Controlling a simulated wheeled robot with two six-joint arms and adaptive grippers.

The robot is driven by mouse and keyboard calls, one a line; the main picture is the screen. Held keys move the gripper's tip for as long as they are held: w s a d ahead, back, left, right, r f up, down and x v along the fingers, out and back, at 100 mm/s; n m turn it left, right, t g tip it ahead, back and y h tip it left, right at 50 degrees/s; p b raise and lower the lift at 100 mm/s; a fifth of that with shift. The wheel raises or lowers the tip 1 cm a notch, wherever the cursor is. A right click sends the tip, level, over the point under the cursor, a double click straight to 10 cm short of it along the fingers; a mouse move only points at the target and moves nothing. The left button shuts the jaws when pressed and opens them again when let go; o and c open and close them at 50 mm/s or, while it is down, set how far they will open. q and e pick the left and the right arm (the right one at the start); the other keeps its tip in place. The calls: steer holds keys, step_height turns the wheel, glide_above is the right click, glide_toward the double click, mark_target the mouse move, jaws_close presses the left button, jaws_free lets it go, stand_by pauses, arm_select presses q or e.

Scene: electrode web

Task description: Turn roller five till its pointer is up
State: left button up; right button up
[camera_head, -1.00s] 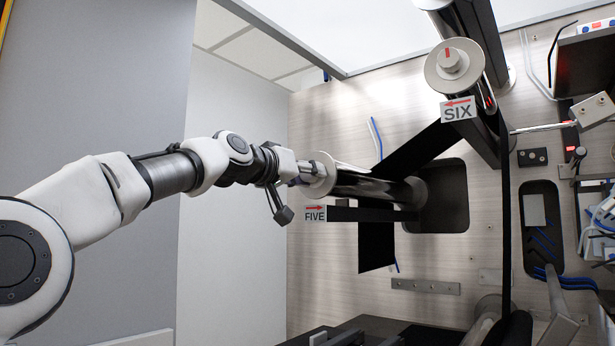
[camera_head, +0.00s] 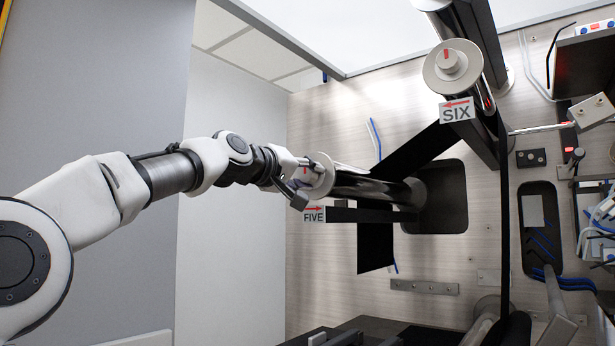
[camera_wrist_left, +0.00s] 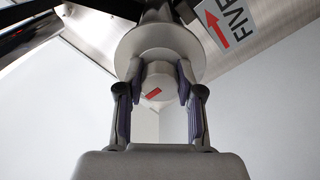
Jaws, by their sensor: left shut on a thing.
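Roller five is a shiny dark cylinder (camera_head: 365,187) with a pale end disc (camera_head: 324,176), above the FIVE sign (camera_head: 313,214) with its red arrow pointing right. In the left wrist view the knob (camera_wrist_left: 158,82) sits between the two dark finger pads of the gripper (camera_wrist_left: 158,95). Its red pointer mark (camera_wrist_left: 153,93) lies slanted in that view. In the head view the fingers partly cover the knob, and the pointer's direction is hard to read. My right gripper is not in view.
Roller six (camera_head: 453,67), with its red mark near upright, stands at upper right above the SIX sign (camera_head: 457,111). Black web (camera_head: 415,157) runs between the rollers. A metal panel (camera_head: 330,255) lies behind.

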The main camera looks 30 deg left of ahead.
arm_select(q)
steer(key=o, duration=1.2)
steer(key=shift+c, duration=0.2)
